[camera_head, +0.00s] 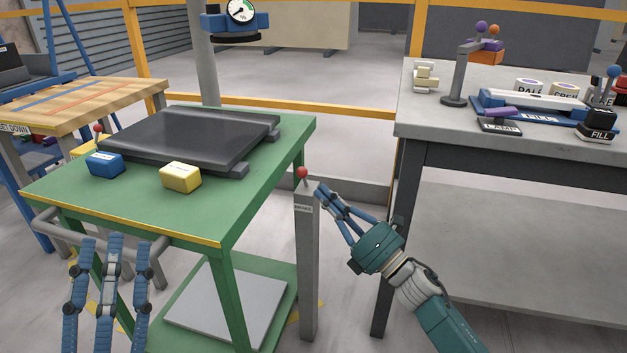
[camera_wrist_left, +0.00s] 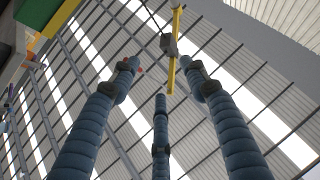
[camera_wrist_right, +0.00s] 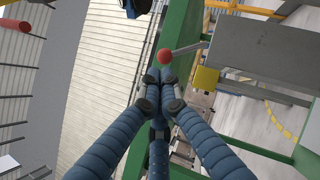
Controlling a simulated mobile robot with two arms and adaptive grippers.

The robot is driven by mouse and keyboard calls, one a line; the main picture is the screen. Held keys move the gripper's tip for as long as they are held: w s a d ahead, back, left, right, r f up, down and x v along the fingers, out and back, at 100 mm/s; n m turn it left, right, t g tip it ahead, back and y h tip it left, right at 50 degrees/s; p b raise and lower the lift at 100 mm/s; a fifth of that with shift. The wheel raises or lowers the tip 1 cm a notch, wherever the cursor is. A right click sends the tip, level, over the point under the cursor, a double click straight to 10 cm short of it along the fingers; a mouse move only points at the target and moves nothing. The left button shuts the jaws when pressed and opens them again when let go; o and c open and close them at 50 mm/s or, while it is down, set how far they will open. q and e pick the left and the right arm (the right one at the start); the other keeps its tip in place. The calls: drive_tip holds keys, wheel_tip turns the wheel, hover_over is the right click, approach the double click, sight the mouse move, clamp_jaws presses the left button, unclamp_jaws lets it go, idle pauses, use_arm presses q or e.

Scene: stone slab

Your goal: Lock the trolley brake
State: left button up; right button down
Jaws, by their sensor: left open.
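The green trolley (camera_head: 215,228) stands at left with a grey push handle (camera_head: 60,232). A red ball knob (camera_head: 302,173) tops the post; in the right wrist view the knob (camera_wrist_right: 164,56) sits on a thin grey rod. My right gripper (camera_head: 319,189) is beside the post's top, its fingers closed together; its tips (camera_wrist_right: 158,76) appear just short of the knob, contact unclear. My left gripper (camera_head: 112,243) is open and empty in front of the handle; its fingers (camera_wrist_left: 160,80) are spread.
A black slab-like platform (camera_head: 190,138), a blue block (camera_head: 104,164) and a yellow block (camera_head: 180,177) lie on the trolley top. A grey workbench (camera_head: 440,140) with several items stands at right. A wooden table (camera_head: 80,103) is at back left.

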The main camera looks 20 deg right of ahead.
sight(304, 174)
use_arm(q)
drive_tip(key=shift+w+d+f+g, duration=0.1)
drive_tip(key=shift+w+f+g, duration=0.35)
drive_tip(key=shift+f, duration=0.2)
drive_tip(key=shift+w+f+g, duration=0.35)
drive_tip(key=shift+w+f, duration=0.1)
drive_tip(key=shift+f, duration=0.15)
use_arm(e)
drive_tip(key=shift+x, duration=2.2)
